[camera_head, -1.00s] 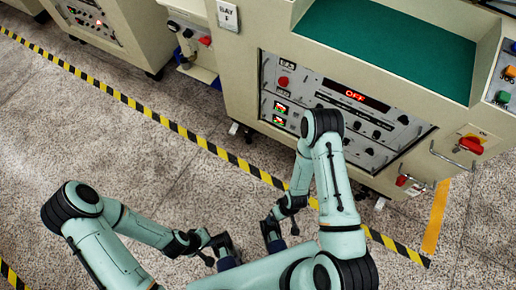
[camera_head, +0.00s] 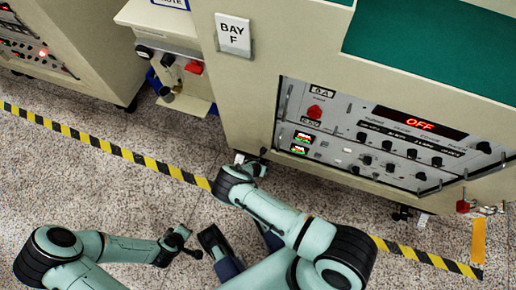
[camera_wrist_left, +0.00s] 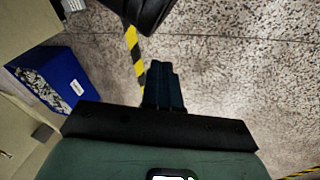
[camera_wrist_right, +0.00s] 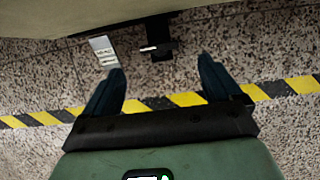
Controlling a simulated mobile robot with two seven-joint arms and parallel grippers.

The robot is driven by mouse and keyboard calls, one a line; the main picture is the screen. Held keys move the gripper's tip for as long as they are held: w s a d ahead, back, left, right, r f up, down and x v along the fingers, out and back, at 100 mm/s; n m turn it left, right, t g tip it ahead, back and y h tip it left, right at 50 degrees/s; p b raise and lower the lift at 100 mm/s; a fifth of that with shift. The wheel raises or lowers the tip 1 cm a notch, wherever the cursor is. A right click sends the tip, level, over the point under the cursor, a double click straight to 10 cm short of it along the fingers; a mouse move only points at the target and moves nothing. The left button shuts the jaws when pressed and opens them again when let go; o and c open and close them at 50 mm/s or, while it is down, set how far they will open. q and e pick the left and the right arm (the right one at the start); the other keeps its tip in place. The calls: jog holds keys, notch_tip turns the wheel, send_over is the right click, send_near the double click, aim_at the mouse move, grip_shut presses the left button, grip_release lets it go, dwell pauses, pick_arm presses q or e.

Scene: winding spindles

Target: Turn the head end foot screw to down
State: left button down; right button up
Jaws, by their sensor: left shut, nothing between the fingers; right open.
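A dark foot screw (camera_wrist_right: 160,42) with a small pale bar stands under the machine edge in the right wrist view. A white tag (camera_wrist_right: 103,51) beside it on the left is too small to read. In the head view that tag (camera_head: 240,158) is at the machine's near left corner, partly beside my right arm. My right gripper (camera_wrist_right: 160,82) is open and empty, its fingers apart below the foot screw in the picture, not touching it. My left gripper (camera_wrist_left: 161,65) is shut and empty, over the floor and away from the foot screw.
The cream machine (camera_head: 262,110) has a BAY F sign and a panel display (camera_head: 420,125) reading OFF. Another foot (camera_head: 402,213) is at its right. Yellow-black tape (camera_head: 140,158) runs along the floor. A blue bin (camera_wrist_left: 55,80) stands left. The speckled floor in front is open.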

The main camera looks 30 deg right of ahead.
jog(key=b+x, duration=0.3)
jog(key=x, duration=0.4)
jog(key=shift+f, duration=0.1)
pick_arm(q)
jog(key=s+a+f+g, duration=0.1)
jog(key=s+f+g, duration=0.2)
jog(key=s+f, duration=0.3)
jog(key=shift+s+f, duration=0.25)
jog(key=shift+s, duration=0.7)
pick_arm(e)
jog(key=shift+w+d+f, duration=0.15)
jog(key=shift+f, duration=0.05)
jog(key=c, duration=1.1)
